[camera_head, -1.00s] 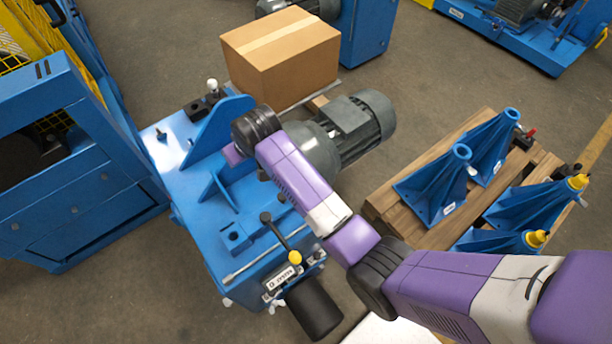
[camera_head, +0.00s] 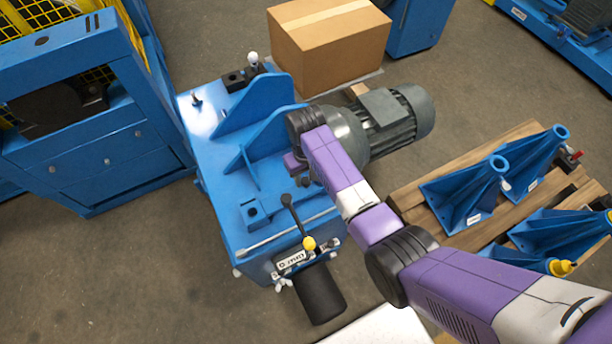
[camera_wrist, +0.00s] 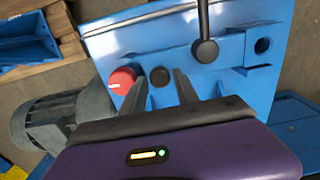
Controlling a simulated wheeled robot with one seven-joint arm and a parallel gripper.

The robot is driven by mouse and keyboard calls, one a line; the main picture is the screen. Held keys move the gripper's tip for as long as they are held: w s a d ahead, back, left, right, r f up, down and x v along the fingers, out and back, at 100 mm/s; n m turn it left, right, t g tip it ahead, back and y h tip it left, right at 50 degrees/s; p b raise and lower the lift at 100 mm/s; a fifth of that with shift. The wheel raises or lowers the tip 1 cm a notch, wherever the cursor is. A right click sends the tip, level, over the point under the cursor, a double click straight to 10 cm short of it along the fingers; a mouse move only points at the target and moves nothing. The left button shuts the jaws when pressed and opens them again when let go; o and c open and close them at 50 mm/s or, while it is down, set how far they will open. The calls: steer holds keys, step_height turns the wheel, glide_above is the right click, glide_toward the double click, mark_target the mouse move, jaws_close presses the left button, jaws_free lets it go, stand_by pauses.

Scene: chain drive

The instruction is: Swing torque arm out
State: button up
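The blue drive base (camera_head: 226,222) stands in the middle of the head view. A black lever (camera_head: 296,216) with a yellow knob (camera_head: 309,243) rises at its front edge. The lever's round black hub (camera_wrist: 206,50) shows in the wrist view. I cannot tell for sure which part is the torque arm. My gripper (camera_wrist: 159,84) is open and seems empty, its two dark fingers apart over the blue plate. A round black knob (camera_wrist: 160,77) shows between the fingers; I cannot tell whether they touch it. A red knob (camera_wrist: 122,80) is left of them. The fingers are hidden in the head view.
A grey motor (camera_head: 395,120) sits right of the base, with a cardboard box (camera_head: 330,48) behind. Blue brackets (camera_head: 465,195) stand on a wooden pallet (camera_head: 410,203) at right. A blue cabinet (camera_head: 100,160) is at left. A black cylinder (camera_head: 320,293) juts from the base's front.

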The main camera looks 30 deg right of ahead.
steer(key=shift+f, duration=0.3)
jaws_close()
stand_by(1.3)
